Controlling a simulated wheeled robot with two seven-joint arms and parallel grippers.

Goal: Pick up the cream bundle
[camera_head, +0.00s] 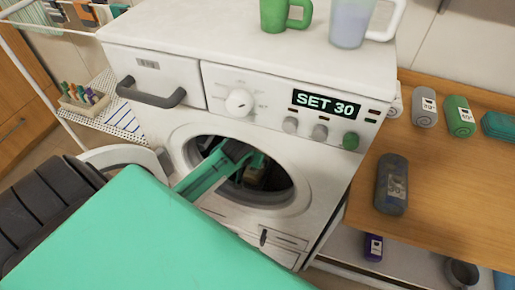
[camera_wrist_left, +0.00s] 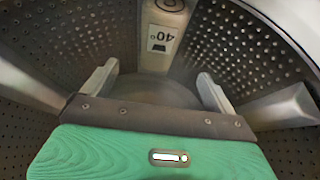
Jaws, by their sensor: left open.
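The cream bundle (camera_wrist_left: 156,62) is a rolled pale cloth with a "40°" label, shown upside down, inside the perforated drum at the top middle of the left wrist view. My left gripper (camera_wrist_left: 158,84) is open, its two fingers spread wide on either side below the bundle. A gap shows between the fingers, and nothing is held. In the head view my left arm reaches through the round door of the washing machine (camera_head: 180,135); the fingertips and the bundle cannot be made out there. My right gripper is not in view.
The drum wall (camera_wrist_left: 70,45) surrounds the left gripper closely, with raised ribs at both sides. A wooden shelf (camera_head: 450,185) at right holds several rolled bundles, including a dark grey one (camera_head: 391,185).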

